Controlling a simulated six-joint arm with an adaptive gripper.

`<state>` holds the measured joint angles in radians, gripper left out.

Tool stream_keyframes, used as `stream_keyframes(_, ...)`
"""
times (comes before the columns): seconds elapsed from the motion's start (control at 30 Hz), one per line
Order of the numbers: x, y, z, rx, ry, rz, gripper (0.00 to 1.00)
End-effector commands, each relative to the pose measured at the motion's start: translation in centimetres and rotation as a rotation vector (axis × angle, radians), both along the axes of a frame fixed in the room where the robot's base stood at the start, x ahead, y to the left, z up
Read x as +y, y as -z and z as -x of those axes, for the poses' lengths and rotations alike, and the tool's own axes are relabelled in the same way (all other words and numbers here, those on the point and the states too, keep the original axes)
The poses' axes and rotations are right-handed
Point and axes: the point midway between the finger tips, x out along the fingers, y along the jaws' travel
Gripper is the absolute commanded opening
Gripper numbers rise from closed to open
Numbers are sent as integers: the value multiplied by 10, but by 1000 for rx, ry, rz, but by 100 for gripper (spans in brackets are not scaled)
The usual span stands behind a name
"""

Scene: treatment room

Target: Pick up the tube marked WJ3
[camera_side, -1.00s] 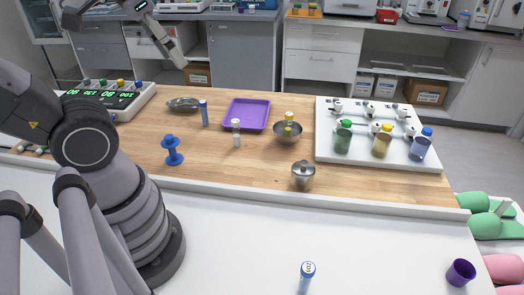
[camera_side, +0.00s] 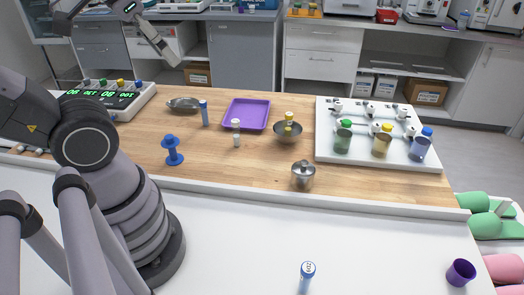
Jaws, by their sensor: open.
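A white tube with a blue cap (camera_side: 306,278) stands on the white front surface at the bottom; the marking on its top is too small to read surely. A blue-capped tube (camera_side: 204,115) and a white-capped tube (camera_side: 236,133) stand on the wooden table. A yellow-capped tube (camera_side: 289,121) is at the metal bowl (camera_side: 282,136). I cannot tell which tube is marked WJ3. My gripper (camera_side: 177,60) is high at the upper left, open and empty, well apart from all the tubes.
A purple tray (camera_side: 262,103), a blue spool-like stand (camera_side: 172,151), a lidded metal pot (camera_side: 303,175) and a white board (camera_side: 327,135) with coloured bottles occupy the wooden table. A purple cup (camera_side: 461,272) is at the lower right. The white surface between is mostly clear.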

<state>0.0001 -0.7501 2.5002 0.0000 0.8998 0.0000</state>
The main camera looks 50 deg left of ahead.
Motion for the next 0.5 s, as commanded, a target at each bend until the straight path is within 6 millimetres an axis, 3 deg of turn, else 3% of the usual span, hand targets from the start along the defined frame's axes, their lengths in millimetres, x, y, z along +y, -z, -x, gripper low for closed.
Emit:
stream_keyframes(0.37, 1, 1, -1, 8, 2, -5, 60)
stream_keyframes(0.5, 7, 9, -11, 109, 25, -62, 60)
